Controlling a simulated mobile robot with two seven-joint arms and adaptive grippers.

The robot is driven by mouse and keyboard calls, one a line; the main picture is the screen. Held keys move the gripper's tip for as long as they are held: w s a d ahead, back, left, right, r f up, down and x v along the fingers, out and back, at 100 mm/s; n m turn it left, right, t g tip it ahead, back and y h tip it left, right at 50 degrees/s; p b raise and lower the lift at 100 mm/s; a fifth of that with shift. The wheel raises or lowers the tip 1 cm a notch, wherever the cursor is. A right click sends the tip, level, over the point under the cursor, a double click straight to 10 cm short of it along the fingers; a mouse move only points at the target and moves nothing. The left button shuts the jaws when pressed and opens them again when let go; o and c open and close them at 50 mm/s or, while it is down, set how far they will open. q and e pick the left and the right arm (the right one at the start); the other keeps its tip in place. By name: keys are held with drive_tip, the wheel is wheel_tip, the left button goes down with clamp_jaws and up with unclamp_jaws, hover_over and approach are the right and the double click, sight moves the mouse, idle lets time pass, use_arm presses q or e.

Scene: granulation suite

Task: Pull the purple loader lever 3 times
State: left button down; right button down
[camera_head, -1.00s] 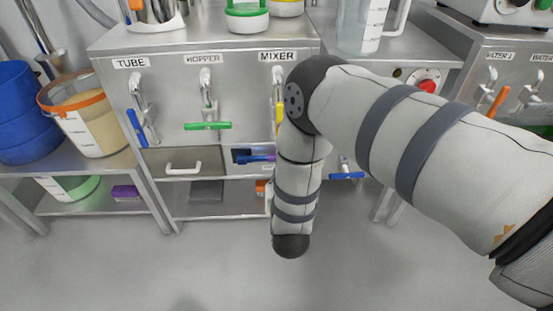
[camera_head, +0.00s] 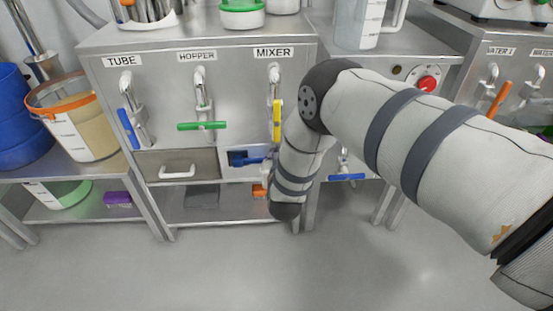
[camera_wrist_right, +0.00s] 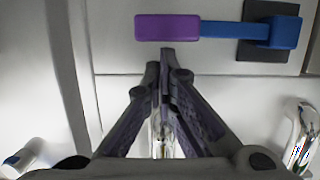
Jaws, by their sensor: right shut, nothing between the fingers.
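The loader lever has a purple handle (camera_wrist_right: 167,27) on a blue rod (camera_wrist_right: 222,29). The rod ends in a blue block on a dark plate (camera_wrist_right: 265,48) in the right wrist view. In the head view the blue part (camera_head: 243,158) sits in a recess under the MIXER tap, and I cannot make out the purple handle beside my arm. My right gripper (camera_wrist_right: 161,60) is shut and empty. Its fingertips are close to the handle, just below it in the right wrist view; I cannot tell whether they touch. My left gripper is not in view.
Blue (camera_head: 128,128), green (camera_head: 202,126) and yellow (camera_head: 277,120) tap levers hang on the cabinet front. A drawer (camera_head: 152,168) with a white handle is left of the recess. Another blue lever (camera_head: 346,177) is right of my arm. The floor in front is clear.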

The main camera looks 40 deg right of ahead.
drive_tip(key=shift+f, duration=0.1)
idle(0.3)
drive_tip(key=shift+s+d+f+m, duration=0.1)
drive_tip(key=shift+f+m, duration=0.15)
drive_tip(key=shift+m, duration=0.05)
drive_tip(key=shift+f, duration=0.2)
wheel_tip(320, 180, down, 7)
drive_tip(key=m+t+y+b, duration=0.1)
drive_tip(key=m+b, duration=0.1)
drive_tip(key=m, duration=0.2)
drive_tip(key=shift+r+b, duration=0.2)
drive_tip(key=shift+b, duration=0.1)
drive_tip(key=shift+s+y, duration=0.15)
drive_tip(key=shift+y, duration=0.15)
idle(0.4)
